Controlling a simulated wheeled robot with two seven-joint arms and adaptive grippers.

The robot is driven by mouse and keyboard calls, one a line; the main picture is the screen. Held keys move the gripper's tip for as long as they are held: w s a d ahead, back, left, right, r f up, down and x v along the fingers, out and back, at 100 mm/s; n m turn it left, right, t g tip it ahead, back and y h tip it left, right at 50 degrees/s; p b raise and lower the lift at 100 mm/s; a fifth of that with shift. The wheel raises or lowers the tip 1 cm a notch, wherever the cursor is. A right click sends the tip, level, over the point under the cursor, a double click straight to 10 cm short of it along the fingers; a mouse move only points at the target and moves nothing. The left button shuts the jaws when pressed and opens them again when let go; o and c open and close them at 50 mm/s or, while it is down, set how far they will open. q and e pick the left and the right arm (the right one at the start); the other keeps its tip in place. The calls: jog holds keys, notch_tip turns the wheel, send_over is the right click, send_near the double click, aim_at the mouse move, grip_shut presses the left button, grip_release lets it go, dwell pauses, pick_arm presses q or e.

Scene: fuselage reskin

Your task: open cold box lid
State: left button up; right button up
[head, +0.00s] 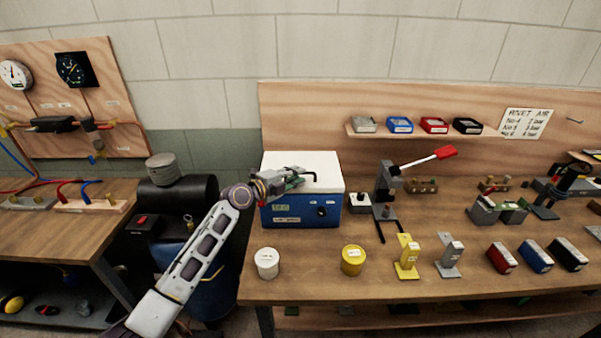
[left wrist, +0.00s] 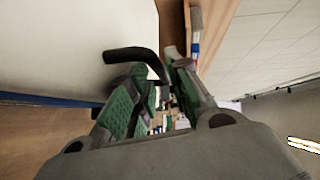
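The cold box (head: 288,214) is a blue box with a white lid (head: 316,160), standing on the left end of the right-hand bench. The lid lies flat and shut. A black bent handle (head: 309,174) is at the lid; it also shows in the left wrist view (left wrist: 128,54). My left gripper (head: 297,180) reaches over the lid from the left. In the left wrist view its green-padded fingers (left wrist: 158,88) stand apart, with the handle's end between or just beyond their tips; contact is unclear. My right gripper is not in view.
A white tub (head: 267,263), a yellow tub (head: 353,260) and yellow and grey brackets (head: 407,258) stand in front. A red-handled press (head: 387,190) stands right of the box. A black cylinder (head: 178,198) is at the left. A shelf with small bins (head: 400,125) is behind.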

pick_arm(q)
jog(key=shift+x, duration=1.25)
jog(key=shift+f, duration=0.1)
grip_shut()
